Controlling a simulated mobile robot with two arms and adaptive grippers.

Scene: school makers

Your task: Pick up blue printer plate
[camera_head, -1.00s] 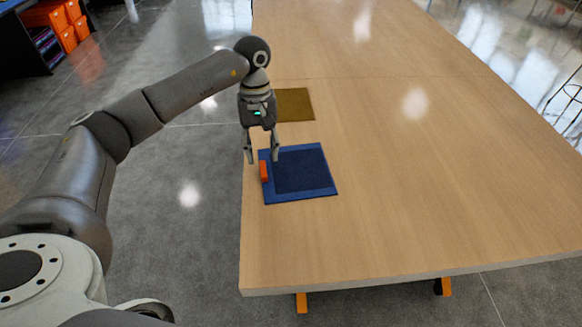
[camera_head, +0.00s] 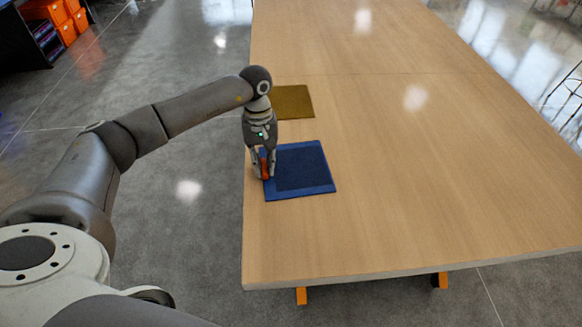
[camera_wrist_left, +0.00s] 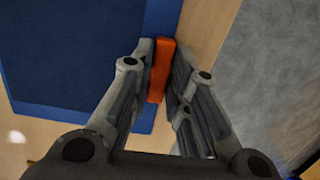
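The blue printer plate (camera_head: 320,188) lies flat on the table near its left edge. It has a darker blue square in the middle and an upright orange grip (camera_head: 265,166) on its left side. My left gripper (camera_head: 264,172) points down at that side. In the left wrist view, its fingers (camera_wrist_left: 162,68) stand on either side of the orange grip (camera_wrist_left: 159,72) and appear to touch it. Blue plate surface (camera_wrist_left: 60,116) shows beside the fingers. The plate still looks flat on the tabletop. My right gripper is not in view.
A dark yellow plate (camera_head: 296,103) lies just behind the blue one on the wooden table (camera_head: 430,180). The right side of the tabletop is clear. Orange bins (camera_head: 62,30) stand far off at the upper left.

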